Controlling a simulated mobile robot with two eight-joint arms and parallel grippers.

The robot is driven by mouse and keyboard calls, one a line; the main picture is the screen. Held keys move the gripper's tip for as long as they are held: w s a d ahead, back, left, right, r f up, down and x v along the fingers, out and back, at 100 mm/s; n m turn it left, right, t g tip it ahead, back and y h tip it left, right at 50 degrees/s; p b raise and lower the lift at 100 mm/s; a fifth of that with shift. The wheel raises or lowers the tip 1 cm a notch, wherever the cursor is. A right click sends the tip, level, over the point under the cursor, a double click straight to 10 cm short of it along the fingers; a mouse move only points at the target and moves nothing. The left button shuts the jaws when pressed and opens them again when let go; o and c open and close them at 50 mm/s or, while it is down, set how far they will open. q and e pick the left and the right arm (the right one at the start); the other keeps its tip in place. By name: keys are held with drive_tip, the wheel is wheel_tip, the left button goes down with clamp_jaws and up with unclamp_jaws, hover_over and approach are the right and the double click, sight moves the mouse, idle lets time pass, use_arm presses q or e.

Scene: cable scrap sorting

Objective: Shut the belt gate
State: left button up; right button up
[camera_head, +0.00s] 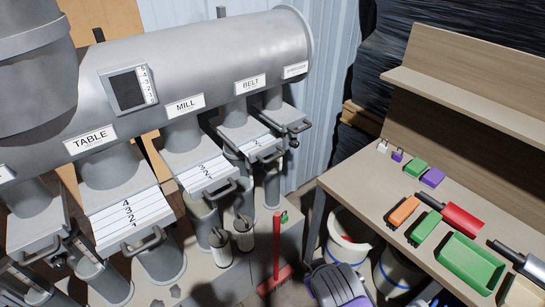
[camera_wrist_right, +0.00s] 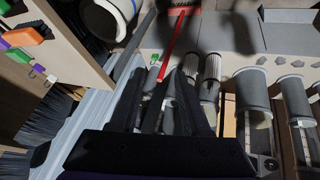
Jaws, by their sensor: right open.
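The belt gate (camera_head: 262,147) is a pale slide plate under the BELT label (camera_head: 250,84) on the big grey duct. It sticks out toward the front, with number marks showing on it and a dark handle (camera_head: 274,155) at its front end. My right gripper (camera_wrist_right: 158,76) shows in the right wrist view as two dark fingers spread apart. I see nothing held between them. I cannot make out the belt gate clearly in that view. My left gripper is in neither view.
The table gate (camera_head: 125,215) and mill gate (camera_head: 205,172) also stick out with handles. Another gate's handle (camera_head: 299,127) is close behind the belt gate. A red broom (camera_head: 277,250) stands below.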

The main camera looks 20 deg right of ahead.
drive_tip(key=w+d+r+n+t+h+b, duration=0.1)
drive_tip(key=w+r+n+t+h, duration=0.15)
drive_tip(key=w, duration=0.45)
drive_tip(key=w+d+r+n+t+h, duration=0.1)
drive_tip(key=w+r+n+h, duration=0.15)
drive_tip(key=w, duration=0.35)
drive_tip(key=n+t+b, duration=0.1)
drive_tip(key=n+t, duration=0.5)
drive_tip(key=n, duration=0.2)
approach(275, 159)
drive_tip(key=shift+g+y, duration=0.25)
drive_tip(key=shift+y, duration=0.05)
drive_tip(key=x, duration=1.1)
drive_tip(key=shift+r, duration=0.3)
clamp_jaws()
